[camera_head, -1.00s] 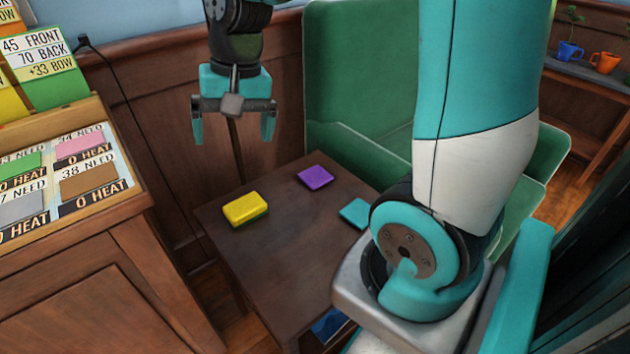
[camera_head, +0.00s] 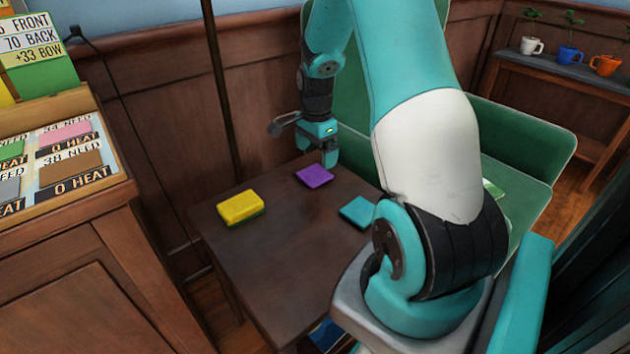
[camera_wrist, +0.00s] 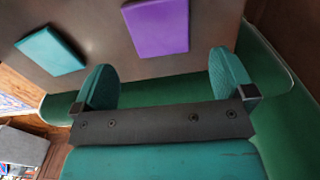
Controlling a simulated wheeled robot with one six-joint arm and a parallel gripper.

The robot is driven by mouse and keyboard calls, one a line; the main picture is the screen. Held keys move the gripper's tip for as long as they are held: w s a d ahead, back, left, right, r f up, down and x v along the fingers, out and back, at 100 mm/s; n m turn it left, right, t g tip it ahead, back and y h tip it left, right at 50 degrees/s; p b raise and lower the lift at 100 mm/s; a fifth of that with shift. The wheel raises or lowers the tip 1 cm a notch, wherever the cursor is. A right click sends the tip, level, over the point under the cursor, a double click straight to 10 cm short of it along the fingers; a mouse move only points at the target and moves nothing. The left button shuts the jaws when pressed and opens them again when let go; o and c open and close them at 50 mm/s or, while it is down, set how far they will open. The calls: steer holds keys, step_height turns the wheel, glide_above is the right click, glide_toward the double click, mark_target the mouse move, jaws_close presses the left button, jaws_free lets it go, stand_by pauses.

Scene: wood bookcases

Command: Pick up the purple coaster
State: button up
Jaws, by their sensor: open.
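The purple coaster (camera_head: 315,175) lies flat near the far edge of the dark wood table (camera_head: 270,270). It also shows in the wrist view (camera_wrist: 158,27), beyond the fingertips and roughly between them, cut off by the top edge. My gripper (camera_head: 328,158) hangs above the table's far edge, just behind and right of the coaster in the head view. In the wrist view its two teal fingers (camera_wrist: 165,78) are spread apart with nothing between them.
A teal coaster (camera_head: 358,211) lies nearer and right on the table, partly beside my arm. A yellow sponge-like block (camera_head: 241,207) lies to the left. A green armchair (camera_head: 520,145) stands right behind the table. A wooden cabinet (camera_head: 90,255) stands at left.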

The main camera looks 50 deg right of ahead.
mark_target(314, 175)
steer(key=f, duration=0.2)
steer(key=f+b, duration=0.1)
steer(key=f, duration=0.1)
steer(key=f+b, duration=0.1)
steer(key=f, duration=0.1)
steer(key=shift+a+f, duration=0.2)
steer(key=shift+a, duration=0.2)
steer(key=shift+r, duration=0.1)
steer(key=c, duration=0.9)
